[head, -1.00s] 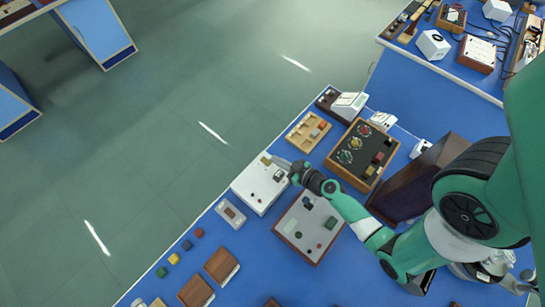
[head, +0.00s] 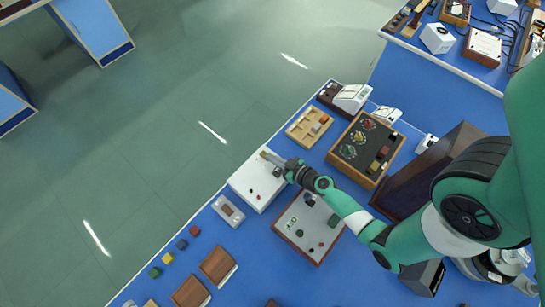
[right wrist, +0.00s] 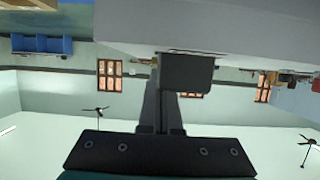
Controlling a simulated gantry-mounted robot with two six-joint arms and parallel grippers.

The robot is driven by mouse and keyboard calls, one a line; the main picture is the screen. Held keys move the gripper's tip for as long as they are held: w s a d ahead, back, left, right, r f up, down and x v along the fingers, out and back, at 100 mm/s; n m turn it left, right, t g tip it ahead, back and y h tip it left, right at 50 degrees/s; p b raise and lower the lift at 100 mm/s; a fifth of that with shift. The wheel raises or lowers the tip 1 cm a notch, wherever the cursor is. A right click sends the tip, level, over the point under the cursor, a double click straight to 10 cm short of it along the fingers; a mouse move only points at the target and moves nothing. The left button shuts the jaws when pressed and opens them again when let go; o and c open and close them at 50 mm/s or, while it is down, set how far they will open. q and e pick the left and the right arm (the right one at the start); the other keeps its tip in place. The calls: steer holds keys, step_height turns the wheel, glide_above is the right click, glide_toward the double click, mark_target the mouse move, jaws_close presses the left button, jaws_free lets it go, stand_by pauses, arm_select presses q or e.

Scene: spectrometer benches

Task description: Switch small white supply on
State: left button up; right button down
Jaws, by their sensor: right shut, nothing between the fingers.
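The small white supply (head: 250,187) is a low white box near the bench's left edge in the head view. Small dark knobs or terminals and a tan part (head: 264,154) show on its top. My right gripper (head: 272,157) is shut and empty, low over the back of the supply's top, with its tip at or beside the tan part. Whether they touch is unclear. In the right wrist view, the shut fingers (right wrist: 165,110) point to a dark block (right wrist: 187,72) beside a pale surface; I cannot tell what the block is. The switch's position cannot be read. My left gripper is out of view.
A larger white-topped panel (head: 296,235) stands just right of the supply. A wooden tray (head: 298,133) and a wood-framed dark panel (head: 350,165) stand behind. A small pale unit (head: 228,212) and coloured blocks lie in front. Green floor lies past the bench edge.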

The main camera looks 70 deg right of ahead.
steer(key=shift+s+a+f+p, duration=0.2)
steer(key=shift+f+p, duration=0.1)
steer(key=shift+f, duration=0.15)
steer(key=shift+w+d, duration=0.1)
steer(key=shift+w+r, duration=0.1)
steer(key=shift+r, duration=0.2)
steer(key=shift+r+p, duration=0.6)
